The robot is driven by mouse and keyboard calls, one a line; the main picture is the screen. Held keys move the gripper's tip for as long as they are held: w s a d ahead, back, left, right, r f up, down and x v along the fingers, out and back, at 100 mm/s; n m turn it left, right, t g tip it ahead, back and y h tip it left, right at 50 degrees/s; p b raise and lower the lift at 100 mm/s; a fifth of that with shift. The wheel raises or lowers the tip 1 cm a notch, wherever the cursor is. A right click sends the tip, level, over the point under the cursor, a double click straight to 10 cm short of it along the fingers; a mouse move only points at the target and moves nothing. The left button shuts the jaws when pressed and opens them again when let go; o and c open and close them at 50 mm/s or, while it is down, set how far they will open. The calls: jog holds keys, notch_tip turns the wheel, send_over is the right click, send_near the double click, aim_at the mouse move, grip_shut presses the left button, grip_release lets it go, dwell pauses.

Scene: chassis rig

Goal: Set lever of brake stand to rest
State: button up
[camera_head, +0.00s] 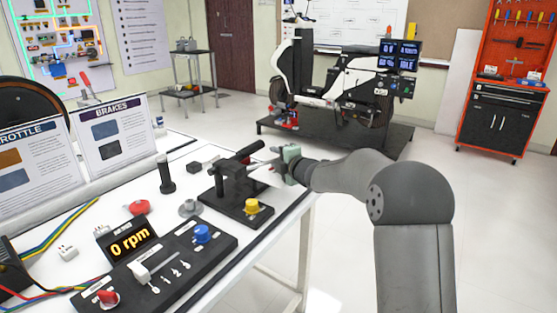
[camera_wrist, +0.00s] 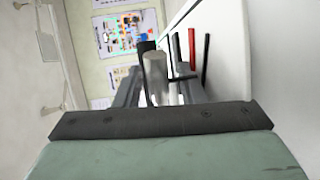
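The brake stand (camera_head: 225,202) is a black base with a black upright and a tilted black bar grip (camera_head: 241,155), near the right edge of the white bench. My gripper (camera_head: 272,167), with a green hand, is just right of this grip, pointing left at the stand. A thin grey piece lies between hand and stand; I cannot tell lever from finger there. In the wrist view a pale grey blurred cylinder (camera_wrist: 155,75) stands ahead of the hand, amid dark grey shapes. Whether the gripper touches or grips the lever is unclear.
A yellow knob (camera_head: 252,205) sits on the stand's base. A black control panel (camera_head: 160,268), an rpm display (camera_head: 130,239) and a black upright handle (camera_head: 166,175) stand nearby on the bench (camera_head: 285,222). The floor right of the bench is open.

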jog(key=v, duration=1.7)
jog(key=shift+s+p, duration=0.25)
jog(key=shift+p, duration=0.2)
jog(key=shift+d, duration=0.1)
jog(key=s+d+r+m+g+h+p, duration=0.25)
jog(key=s+d+m+h+p, duration=0.2)
jog(key=s+m+p, duration=0.25)
jog(key=s+d+r+m+g+h+p, duration=0.2)
jog(key=s+d+r+m+h+p, duration=0.3)
jog(key=m, duration=0.3)
jog(key=s+a+m+g+p, duration=0.2)
jog(key=s+m+g+p, duration=0.2)
jog(key=s, duration=0.8)
jog(key=s+a+m+g+y+p, duration=0.1)
jog(key=s+m+g+p, duration=0.3)
jog(key=s, duration=0.8)
jog(key=shift+s+a+m+g+p, duration=0.35)
jog(key=shift+s+a+m, duration=0.05)
jog(key=shift+a, duration=0.35)
jog(key=shift+f, duration=0.1)
